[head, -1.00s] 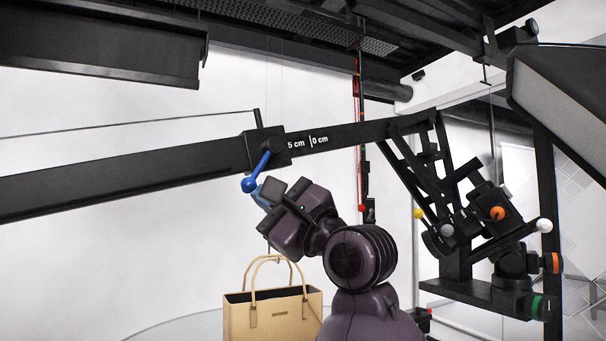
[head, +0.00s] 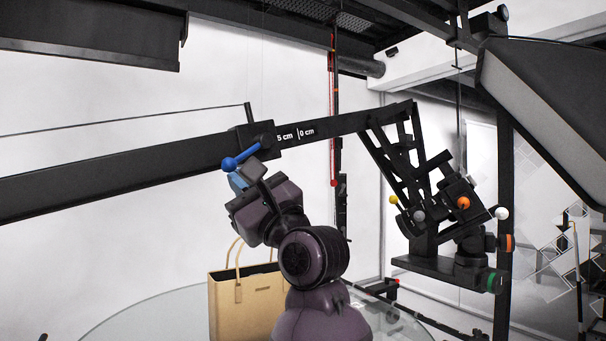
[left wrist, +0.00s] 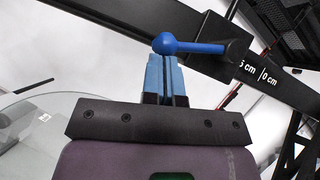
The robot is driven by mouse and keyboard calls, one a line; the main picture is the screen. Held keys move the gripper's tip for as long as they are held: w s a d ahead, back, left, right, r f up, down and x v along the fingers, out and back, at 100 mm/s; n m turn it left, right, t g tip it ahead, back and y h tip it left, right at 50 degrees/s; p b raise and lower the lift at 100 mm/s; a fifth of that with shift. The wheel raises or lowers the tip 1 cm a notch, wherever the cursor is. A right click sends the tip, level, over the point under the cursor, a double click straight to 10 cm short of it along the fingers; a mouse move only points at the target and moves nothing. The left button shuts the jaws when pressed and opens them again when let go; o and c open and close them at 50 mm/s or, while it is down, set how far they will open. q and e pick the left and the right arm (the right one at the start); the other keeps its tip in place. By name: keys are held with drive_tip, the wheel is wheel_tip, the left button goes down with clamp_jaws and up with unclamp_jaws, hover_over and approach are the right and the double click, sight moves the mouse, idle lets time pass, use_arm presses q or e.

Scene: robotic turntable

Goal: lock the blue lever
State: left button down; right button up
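The blue lever (head: 243,157) is mounted on a black clamp block (head: 262,137) on the long black boom. Its ball end points left and slightly down from the pivot. In the left wrist view the lever (left wrist: 198,48) lies nearly level, ball at the left. My left gripper (head: 238,178) is just below the ball end. Its light-blue fingers (left wrist: 165,72) are together with only a thin slit between them and nothing held. The fingertips are right under the ball, apparently touching or nearly so. My right gripper is not in view.
The black boom (head: 110,175) crosses behind my left arm. A tan bag (head: 245,305) stands on the round glass turntable (head: 130,312). A camera head with coloured knobs (head: 463,203) hangs at the right. A large lamp box (head: 545,110) is at the upper right.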

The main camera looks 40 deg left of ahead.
use_arm(q)
drive_tip(key=shift+f, duration=0.1)
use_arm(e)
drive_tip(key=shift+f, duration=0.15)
use_arm(q)
drive_tip(key=a+f+b+v, duration=0.1)
drive_tip(key=b+v, duration=0.4)
drive_tip(key=v, duration=0.7)
drive_tip(key=shift+w+f+b, duration=0.4)
drive_tip(key=shift+w+f, duration=0.05)
drive_tip(key=shift+f, duration=0.4)
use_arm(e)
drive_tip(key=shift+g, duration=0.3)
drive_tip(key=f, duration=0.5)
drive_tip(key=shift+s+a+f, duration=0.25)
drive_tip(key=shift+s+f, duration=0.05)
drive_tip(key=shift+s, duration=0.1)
use_arm(q)
drive_tip(key=shift+d, duration=0.15)
